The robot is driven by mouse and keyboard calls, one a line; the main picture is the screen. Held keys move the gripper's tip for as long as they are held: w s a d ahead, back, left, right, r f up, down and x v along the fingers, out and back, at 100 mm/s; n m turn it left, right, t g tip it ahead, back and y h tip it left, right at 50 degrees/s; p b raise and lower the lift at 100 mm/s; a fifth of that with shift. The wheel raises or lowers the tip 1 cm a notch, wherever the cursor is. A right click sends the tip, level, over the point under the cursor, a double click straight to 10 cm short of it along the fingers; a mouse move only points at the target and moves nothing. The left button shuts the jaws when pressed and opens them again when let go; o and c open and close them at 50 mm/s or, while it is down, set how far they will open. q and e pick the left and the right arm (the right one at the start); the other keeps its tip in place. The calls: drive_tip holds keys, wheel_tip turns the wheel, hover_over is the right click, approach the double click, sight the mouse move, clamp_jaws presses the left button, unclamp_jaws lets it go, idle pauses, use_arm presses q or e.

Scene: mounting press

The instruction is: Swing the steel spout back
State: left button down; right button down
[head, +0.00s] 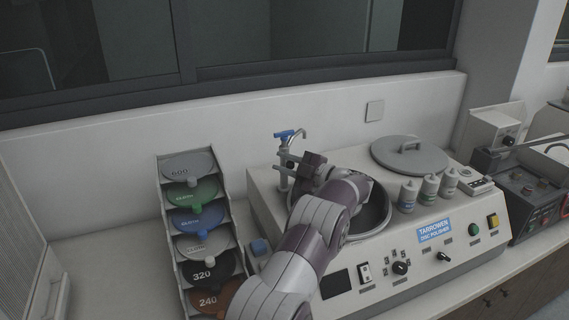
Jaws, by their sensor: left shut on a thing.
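The steel spout (304,136) is a thin hooked pipe on a tap at the back left of the disc polisher. The tap has a blue handle (285,134) and an upright steel post (283,171). My left gripper (291,164) is beside the post, just below the spout's bend, and is shut on the spout. The dark gripper body and my arm hide the contact and part of the bowl. The spout's hook is to the right of the post. My right gripper is not in view.
The polisher's round dark bowl (377,212) lies under my arm. A grey lid (408,154) and several bottles (429,188) stand to its right. A rack of labelled discs (226,222) stands close on the left. The wall (240,130) is close behind the tap.

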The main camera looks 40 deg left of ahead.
use_arm(q)
drive_tip(key=c, duration=0.9)
unclamp_jaws()
drive_tip(key=shift+f, duration=0.3)
drive_tip(key=shift+c, duration=0.2)
drive_tip(key=w+d+b, duration=0.1)
drive_tip(key=d+b, duration=0.2)
drive_tip(key=d, duration=0.9)
drive_tip(key=shift+d+b, duration=0.25)
drive_tip(key=shift+b, duration=0.1)
